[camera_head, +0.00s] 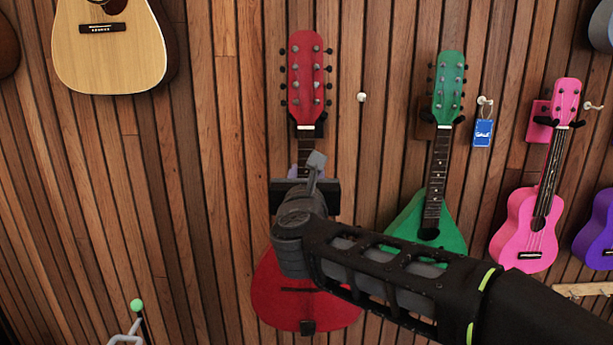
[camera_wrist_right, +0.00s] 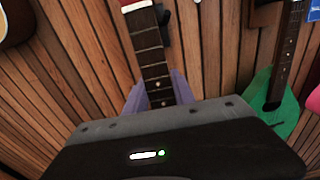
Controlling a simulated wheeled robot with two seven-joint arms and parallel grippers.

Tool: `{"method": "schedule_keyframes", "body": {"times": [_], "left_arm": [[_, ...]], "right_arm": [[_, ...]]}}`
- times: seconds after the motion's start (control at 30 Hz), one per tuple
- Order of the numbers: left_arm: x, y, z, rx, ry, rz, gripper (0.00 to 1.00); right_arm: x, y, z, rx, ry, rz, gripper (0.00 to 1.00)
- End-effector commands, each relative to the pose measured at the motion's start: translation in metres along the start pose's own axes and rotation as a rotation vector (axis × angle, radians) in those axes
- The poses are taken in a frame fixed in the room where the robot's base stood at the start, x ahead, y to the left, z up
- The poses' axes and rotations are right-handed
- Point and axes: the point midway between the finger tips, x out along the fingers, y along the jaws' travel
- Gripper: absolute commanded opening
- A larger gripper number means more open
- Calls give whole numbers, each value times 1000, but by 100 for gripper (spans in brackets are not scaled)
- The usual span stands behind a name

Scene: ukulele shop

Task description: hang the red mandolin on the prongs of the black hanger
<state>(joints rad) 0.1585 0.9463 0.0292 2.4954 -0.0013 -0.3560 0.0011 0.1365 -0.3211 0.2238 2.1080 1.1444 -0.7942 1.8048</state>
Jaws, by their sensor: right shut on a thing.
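The red mandolin (camera_head: 306,72) is upright against the wood-slat wall in the head view, headstock up and round body (camera_head: 285,300) down. My right gripper (camera_head: 305,172) is shut on its neck, below the headstock; my right arm covers part of the neck and body. In the right wrist view, the purple fingers of the right gripper (camera_wrist_right: 158,96) lie on both sides of the fretted neck (camera_wrist_right: 150,58). A small part of the black hanger (camera_head: 320,129) shows just below the headstock, and beside the neck in the wrist view (camera_wrist_right: 163,18). I cannot tell whether the mandolin rests on the prongs.
A green mandolin (camera_head: 448,85) hangs close to the right, then a pink ukulele (camera_head: 525,230) and a purple one (camera_head: 598,235). A blue tag (camera_head: 483,132) hangs from a peg. A tan guitar (camera_head: 110,55) hangs upper left. Bare wall lies left of the red mandolin.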

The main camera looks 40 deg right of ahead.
Motion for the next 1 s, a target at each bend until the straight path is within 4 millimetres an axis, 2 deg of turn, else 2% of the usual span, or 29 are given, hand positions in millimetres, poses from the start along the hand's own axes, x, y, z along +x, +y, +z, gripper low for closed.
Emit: {"method": "schedule_keyframes", "body": {"times": [1.0], "left_arm": [[-12,4,0,0,-1,0,56]], "right_arm": [[70,0,3,-1,-6,0,0]]}}
